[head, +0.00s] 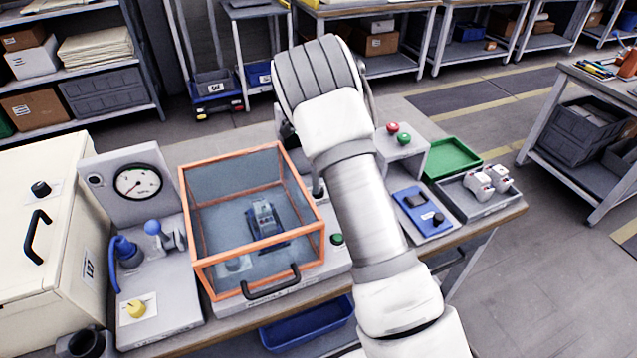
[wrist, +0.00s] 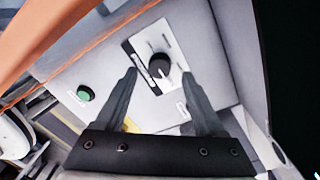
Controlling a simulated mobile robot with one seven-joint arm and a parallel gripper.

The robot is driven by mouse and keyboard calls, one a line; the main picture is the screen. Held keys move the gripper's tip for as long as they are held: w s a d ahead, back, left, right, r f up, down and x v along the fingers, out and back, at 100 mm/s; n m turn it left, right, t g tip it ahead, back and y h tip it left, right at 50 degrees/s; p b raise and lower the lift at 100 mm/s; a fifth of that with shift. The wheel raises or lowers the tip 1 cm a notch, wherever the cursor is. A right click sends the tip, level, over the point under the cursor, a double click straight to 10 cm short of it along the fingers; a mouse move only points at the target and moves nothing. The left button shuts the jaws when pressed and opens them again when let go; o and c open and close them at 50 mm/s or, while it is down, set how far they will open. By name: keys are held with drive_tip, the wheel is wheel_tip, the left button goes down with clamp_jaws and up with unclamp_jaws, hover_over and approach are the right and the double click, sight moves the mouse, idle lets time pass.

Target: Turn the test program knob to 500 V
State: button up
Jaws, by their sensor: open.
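The knob (wrist: 158,65) is black and round and sits on a white label plate with a dark band in the wrist view. A white pointer mark shows at its lower right; the scale lettering is too small to read. My gripper (wrist: 160,76) is open, its two grey fingers pointing toward the knob, one on either side of it in the picture. Whether either finger touches the knob I cannot tell. In the head view my arm hides the knob and the gripper.
A green button (wrist: 85,93) is left of the knob; it also shows in the head view (head: 337,239). A clear box with an orange frame (head: 188,205) covers a blue-grey device (head: 264,218). A blue handheld unit (head: 424,211) and a green tray (head: 452,158) lie to the right.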

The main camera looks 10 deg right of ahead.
wheel_tip(320, 180, up, 15)
drive_tip(key=shift+w+d+p, duration=0.15)
drive_tip(key=shift+w+p, duration=0.2)
drive_tip(key=shift+p, duration=0.1)
drive_tip(key=shift+f, duration=0.1)
drive_tip(key=s+r+n+t+y, duration=0.1)
drive_tip(key=s+r+n+t, duration=0.2)
drive_tip(key=s+r+n, duration=0.95)
drive_tip(key=s+n+t+h, duration=0.1)
drive_tip(key=s+n+t, duration=0.2)
drive_tip(key=s+n, duration=0.7)
drive_tip(key=s, duration=1.2)
drive_tip(key=shift+f, duration=0.15)
